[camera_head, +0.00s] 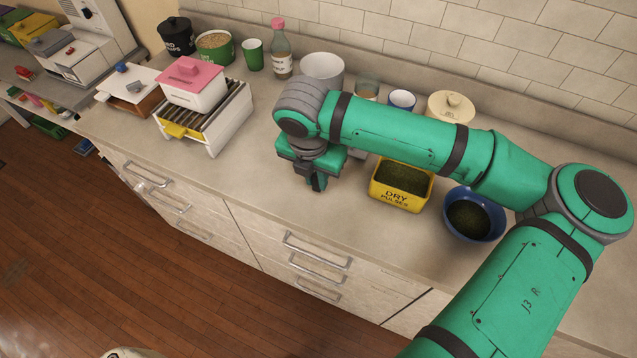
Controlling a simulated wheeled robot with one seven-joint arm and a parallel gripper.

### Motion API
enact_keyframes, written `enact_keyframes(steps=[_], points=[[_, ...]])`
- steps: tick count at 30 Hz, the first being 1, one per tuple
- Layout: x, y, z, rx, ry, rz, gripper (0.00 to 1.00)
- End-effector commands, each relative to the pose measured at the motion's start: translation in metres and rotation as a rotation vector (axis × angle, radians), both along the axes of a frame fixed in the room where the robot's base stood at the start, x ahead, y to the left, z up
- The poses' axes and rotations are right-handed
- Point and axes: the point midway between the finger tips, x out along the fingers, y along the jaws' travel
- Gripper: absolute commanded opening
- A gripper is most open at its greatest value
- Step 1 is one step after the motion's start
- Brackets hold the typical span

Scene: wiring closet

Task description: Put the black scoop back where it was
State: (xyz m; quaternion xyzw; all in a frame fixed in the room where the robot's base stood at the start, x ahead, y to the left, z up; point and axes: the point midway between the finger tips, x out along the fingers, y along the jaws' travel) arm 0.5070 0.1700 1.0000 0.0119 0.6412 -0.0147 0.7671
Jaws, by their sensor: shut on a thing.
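My gripper (317,183) points down just above the counter, left of the yellow tub. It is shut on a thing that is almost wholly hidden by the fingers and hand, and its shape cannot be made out. No black scoop shows clearly anywhere else on the counter. The yellow tub (393,202) is labelled DRY PULSES and holds dark green grains. A blue bowl (499,226) to its right also holds dark green grains. My gripper is apart from both.
A white rack (221,136) with a pink-lidded box (193,91) stands to the left. The front counter strip left of my gripper is clear.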

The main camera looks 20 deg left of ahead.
Motion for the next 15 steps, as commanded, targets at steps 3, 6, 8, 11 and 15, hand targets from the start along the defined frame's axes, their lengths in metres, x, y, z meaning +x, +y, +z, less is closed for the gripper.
enact_keyframes(steps=[3,6,8,11,15], points=[[0.005,0.0,-0.005,0.001,-0.001,-0.001,0.0],[0.012,-0.001,-0.014,-0.001,0.0,-0.001,0.0],[0.012,0.0,-0.023,-0.001,0.0,0.001,0.0],[0.012,0.0,-0.036,-0.001,0.001,0.001,0.0],[0.012,0.0,-0.044,0.0,-0.001,0.0,0.0]])
